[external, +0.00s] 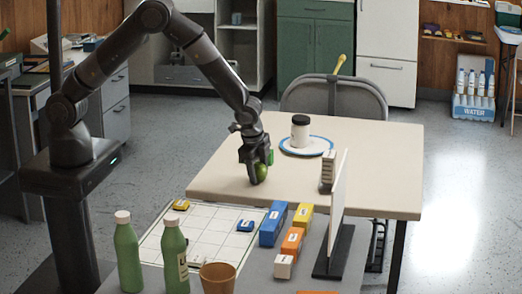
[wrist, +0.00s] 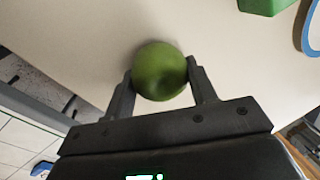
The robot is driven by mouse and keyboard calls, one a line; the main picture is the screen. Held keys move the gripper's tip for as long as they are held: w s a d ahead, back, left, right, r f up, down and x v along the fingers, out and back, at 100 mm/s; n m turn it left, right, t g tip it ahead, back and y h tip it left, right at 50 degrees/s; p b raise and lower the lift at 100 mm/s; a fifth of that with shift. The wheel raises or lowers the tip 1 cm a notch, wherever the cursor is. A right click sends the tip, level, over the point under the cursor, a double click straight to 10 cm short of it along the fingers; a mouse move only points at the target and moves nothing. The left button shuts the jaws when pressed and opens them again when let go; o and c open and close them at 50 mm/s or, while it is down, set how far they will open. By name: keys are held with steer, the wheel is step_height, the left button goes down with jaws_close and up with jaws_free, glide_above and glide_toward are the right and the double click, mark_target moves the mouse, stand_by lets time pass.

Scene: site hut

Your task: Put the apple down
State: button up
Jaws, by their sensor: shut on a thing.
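The green apple (external: 261,173) is between the fingers of my gripper (external: 255,168), at the near left part of the beige table (external: 375,185). In the wrist view the apple (wrist: 160,68) sits between both fingertips (wrist: 160,82), which press on its sides. The gripper is shut on it. The apple is at or just above the table top; I cannot tell whether it touches. The bare table top (wrist: 80,45) surrounds the apple in the wrist view.
A green object (wrist: 265,5) lies beyond the gripper. A blue-rimmed plate (external: 306,150) with a dark-lidded white jar (external: 300,132) stands further back. A white upright panel (external: 337,210) and colored boxes (external: 273,223) are at the near side. The table's right part is clear.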

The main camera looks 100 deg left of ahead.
steer(key=shift+f, duration=0.1)
steer(key=o, duration=1)
steer(key=shift+o, duration=0.2)
steer(key=s+d+r, duration=0.2)
steer(key=r, duration=0.5)
steer(key=s+d+r+n+t, duration=0.1)
steer(key=s+d+r, duration=0.1)
steer(key=r, duration=0.6)
steer(key=s+d+r, duration=0.3)
steer(key=r, duration=0.4)
steer(key=s+d+r+n+t+h, duration=0.1)
steer(key=s+d+r, duration=0.2)
steer(key=s, duration=0.5)
steer(key=s+d+r+t, duration=0.1)
steer(key=s+d+r, duration=0.2)
steer(key=s, duration=0.6)
steer(key=s+d+r+n+t+h, duration=0.1)
steer(key=s+d+r, duration=0.2)
steer(key=s, duration=0.6)
steer(key=shift+s+d+r+n+t+h, duration=0.15)
steer(key=shift+d+r+n+t+h, duration=0.2)
steer(key=shift+r, duration=1.05)
steer(key=shift+a, duration=0.1)
